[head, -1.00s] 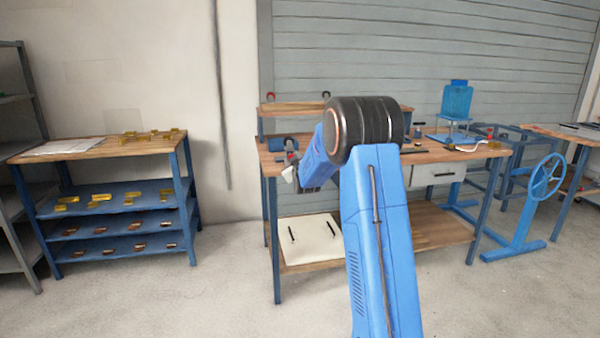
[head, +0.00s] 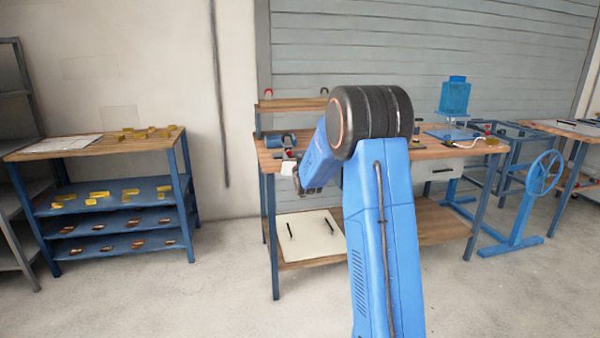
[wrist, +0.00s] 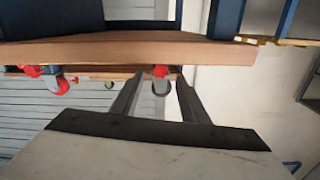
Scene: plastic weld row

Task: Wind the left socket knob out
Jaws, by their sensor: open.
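My gripper (wrist: 160,74) is open, with its two dark fingers apart and nothing between them. The wrist view appears upside down. Beyond the fingers is a small red part with a grey hoop (wrist: 160,87). Two more red parts show to the left, one a red knob-like piece (wrist: 62,86) and one near the bench edge (wrist: 31,71). In the head view, a blue fitting (head: 276,140) lies at the bench's left end, with a small red part (head: 289,154) close to my pale wrist end. I cannot tell which red part is the left socket knob. No contact shows.
A shelf unit (head: 30,152) with yellow pieces stands left, with free floor between. A blue handwheel stand (head: 545,172) is at the right.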

